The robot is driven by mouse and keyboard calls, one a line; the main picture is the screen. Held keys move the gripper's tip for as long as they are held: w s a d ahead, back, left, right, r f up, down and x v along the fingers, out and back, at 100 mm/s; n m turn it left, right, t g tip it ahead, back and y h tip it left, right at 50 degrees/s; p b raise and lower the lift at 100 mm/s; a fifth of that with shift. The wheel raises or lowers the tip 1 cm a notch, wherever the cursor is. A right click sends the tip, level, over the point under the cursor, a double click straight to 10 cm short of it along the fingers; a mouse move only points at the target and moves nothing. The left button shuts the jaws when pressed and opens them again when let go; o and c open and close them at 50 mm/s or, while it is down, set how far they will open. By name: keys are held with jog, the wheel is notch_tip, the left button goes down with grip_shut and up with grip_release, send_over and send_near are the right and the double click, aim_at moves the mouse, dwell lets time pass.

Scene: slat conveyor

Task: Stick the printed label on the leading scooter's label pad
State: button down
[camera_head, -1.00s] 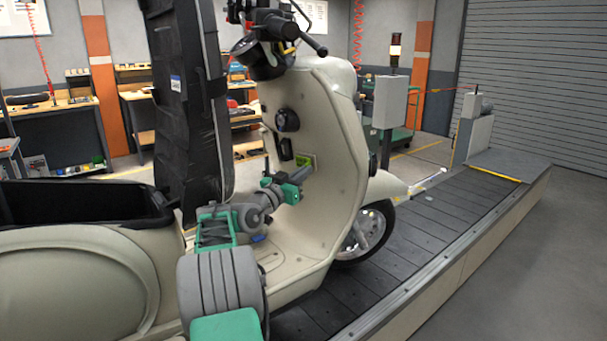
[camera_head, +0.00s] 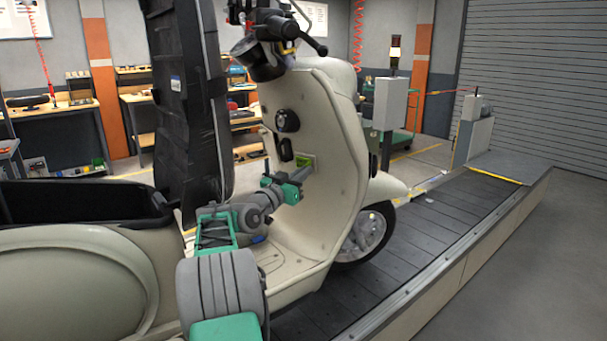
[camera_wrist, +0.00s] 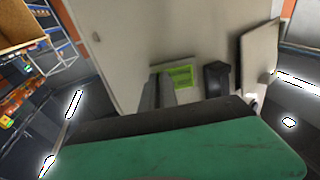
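A cream scooter (camera_head: 338,150) stands upright on the slat conveyor, front wheel towards the right. A small yellow-green patch with a pale border (camera_head: 304,160) is on the inner face of its leg shield. The patch also shows in the wrist view (camera_wrist: 181,76), flat on the pale panel; I cannot tell whether it is the pad or the label. My gripper (camera_head: 309,172) is just in front of and below this patch. In the wrist view its grey fingers stand close together left of the patch, with no separate label visible between them. Their exact gap and any contact are unclear.
A tall black seat (camera_head: 190,110) stands raised left of my arm. Handlebars (camera_head: 275,30) overhang the leg shield. A black box (camera_wrist: 217,77) sits right of the patch in the wrist view. The slat conveyor (camera_head: 440,225) is clear ahead of the front wheel.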

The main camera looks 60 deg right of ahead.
jog(key=shift+s+d+r+b, duration=0.1)
jog(key=shift+d+b, duration=0.2)
dwell(2.2)
jog(key=c, duration=1.6)
grip_release()
jog(key=shift+o, duration=0.2)
jog(key=o, duration=0.4)
jog(key=b+v, duration=0.6)
jog(key=v, duration=0.1)
